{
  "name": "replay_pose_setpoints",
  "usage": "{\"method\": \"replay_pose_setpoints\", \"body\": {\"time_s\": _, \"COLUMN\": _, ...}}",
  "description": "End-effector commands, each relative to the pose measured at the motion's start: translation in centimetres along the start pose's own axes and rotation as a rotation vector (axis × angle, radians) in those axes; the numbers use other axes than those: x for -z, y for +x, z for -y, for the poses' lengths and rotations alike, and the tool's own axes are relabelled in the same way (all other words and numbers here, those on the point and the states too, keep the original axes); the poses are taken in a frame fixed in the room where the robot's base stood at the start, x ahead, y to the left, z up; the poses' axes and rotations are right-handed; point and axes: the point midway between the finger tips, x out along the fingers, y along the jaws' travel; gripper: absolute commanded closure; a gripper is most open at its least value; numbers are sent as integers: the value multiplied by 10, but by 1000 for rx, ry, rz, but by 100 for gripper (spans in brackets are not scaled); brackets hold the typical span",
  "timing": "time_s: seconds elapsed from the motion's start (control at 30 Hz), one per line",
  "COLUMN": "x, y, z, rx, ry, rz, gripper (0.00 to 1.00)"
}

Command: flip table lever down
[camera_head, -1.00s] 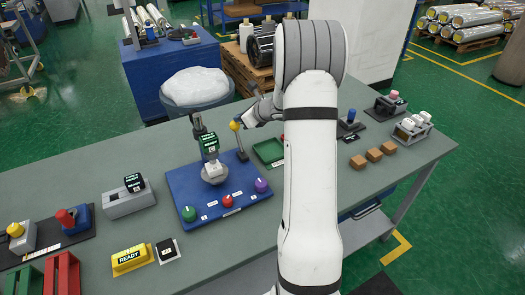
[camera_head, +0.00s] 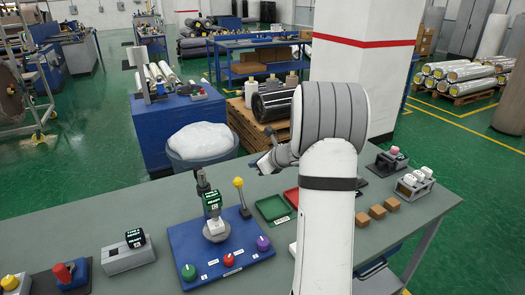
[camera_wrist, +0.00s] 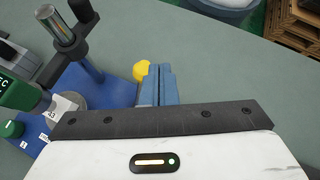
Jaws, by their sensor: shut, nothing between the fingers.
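The table lever has a yellow ball knob (camera_head: 238,182) on a dark stem. It stands nearly upright at the back right of the blue panel (camera_head: 185,247). In the wrist view the knob (camera_wrist: 141,71) shows just left of the fingertips, and its stem is mostly hidden. My gripper (camera_head: 259,164) is up and to the right of the knob in the head view. In the wrist view its blue fingers (camera_wrist: 160,72) are shut together with nothing between them. I cannot tell whether they touch the knob, but the head view shows a gap.
The panel also carries green (camera_head: 189,272), red (camera_head: 229,260) and purple (camera_head: 263,243) knobs and a post with a green-labelled block (camera_head: 212,202). A green tray (camera_head: 272,208) lies right of the lever. A bin with a white bag (camera_head: 203,141) stands behind the table.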

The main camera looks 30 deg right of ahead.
Motion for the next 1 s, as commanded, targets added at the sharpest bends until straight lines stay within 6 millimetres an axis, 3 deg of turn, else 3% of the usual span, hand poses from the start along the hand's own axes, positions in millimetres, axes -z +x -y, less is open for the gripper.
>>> {"method": "replay_pose_setpoints", "body": {"time_s": 0.2, "x": -30, "y": -29, "z": 17, "rx": 1, "ry": -2, "rz": 1, "gripper": 100}}
{"method": "replay_pose_setpoints", "body": {"time_s": 0.37, "x": -42, "y": -40, "z": 23, "rx": -1, "ry": -1, "rz": 0, "gripper": 100}}
{"method": "replay_pose_setpoints", "body": {"time_s": 1.0, "x": -46, "y": -44, "z": 23, "rx": -5, "ry": -4, "rz": -2, "gripper": 100}}
